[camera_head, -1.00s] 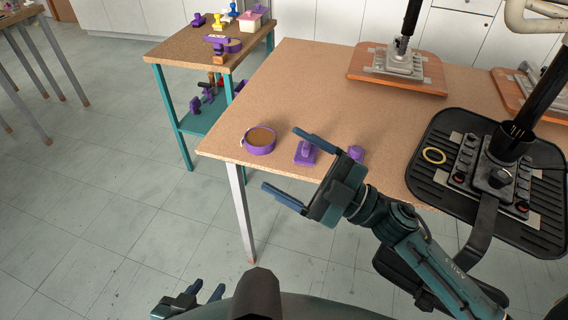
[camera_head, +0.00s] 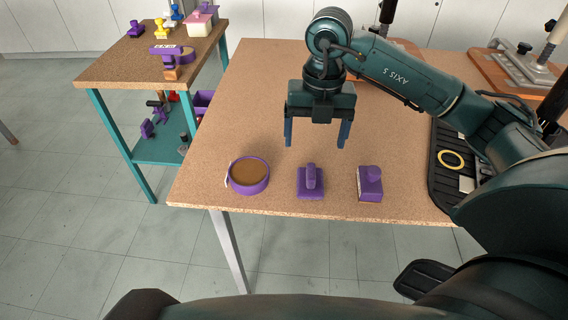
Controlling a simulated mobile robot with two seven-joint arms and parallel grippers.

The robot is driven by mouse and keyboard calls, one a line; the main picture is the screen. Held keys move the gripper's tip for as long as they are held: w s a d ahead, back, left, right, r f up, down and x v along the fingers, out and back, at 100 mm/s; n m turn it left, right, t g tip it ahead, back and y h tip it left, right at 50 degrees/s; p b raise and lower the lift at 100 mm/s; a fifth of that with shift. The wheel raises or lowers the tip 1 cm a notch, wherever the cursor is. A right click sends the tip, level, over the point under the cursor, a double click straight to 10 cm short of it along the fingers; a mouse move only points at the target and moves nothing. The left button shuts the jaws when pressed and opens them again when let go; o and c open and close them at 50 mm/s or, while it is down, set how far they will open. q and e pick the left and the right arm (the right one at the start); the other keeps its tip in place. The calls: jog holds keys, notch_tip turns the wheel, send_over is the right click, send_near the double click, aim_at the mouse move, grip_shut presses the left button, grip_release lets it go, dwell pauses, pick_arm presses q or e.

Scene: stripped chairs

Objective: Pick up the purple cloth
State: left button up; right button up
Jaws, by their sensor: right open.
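I see no plainly recognisable purple cloth. Three purple things stand in a row near the front edge of the wooden table (camera_head: 270,100). They are a round roll or dish (camera_head: 264,183) with a brown middle, a block with an upright handle (camera_head: 310,185), and a purple block with a pale side (camera_head: 370,186). My right gripper (camera_head: 316,142) points down with its two blue fingers wide apart and nothing between them. It is behind and above the handled block, not touching it. My left gripper is not in view.
A side table (camera_head: 105,72) at the left holds stamps, a pink-topped box (camera_head: 201,24) and a purple tape holder (camera_head: 168,52); its lower shelf (camera_head: 160,152) holds more items. A black ribbed mat (camera_head: 440,170) with a yellow ring (camera_head: 451,160) lies at the right, partly hidden by my arm.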

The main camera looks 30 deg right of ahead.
aim_at(311, 170)
jog(key=f, duration=0.7)
jog(key=shift+d, duration=0.4)
jog(key=shift+w+a+f, duration=0.1)
jog(key=shift+a+f, duration=0.05)
jog(key=shift+f, duration=1.3)
jog(key=shift+w+a+f, duration=0.1)
jog(key=shift+a+f, duration=0.05)
jog(key=shift+f, duration=1.3)
jog(key=shift+c, duration=0.3)
jog(key=c, duration=1)
notch_tip(311, 170, up, 10)
jog(key=shift+r, duration=0.1)
jog(key=o, duration=0.5)
jog(key=shift+c, duration=0.2)
jog(key=c, duration=0.4)
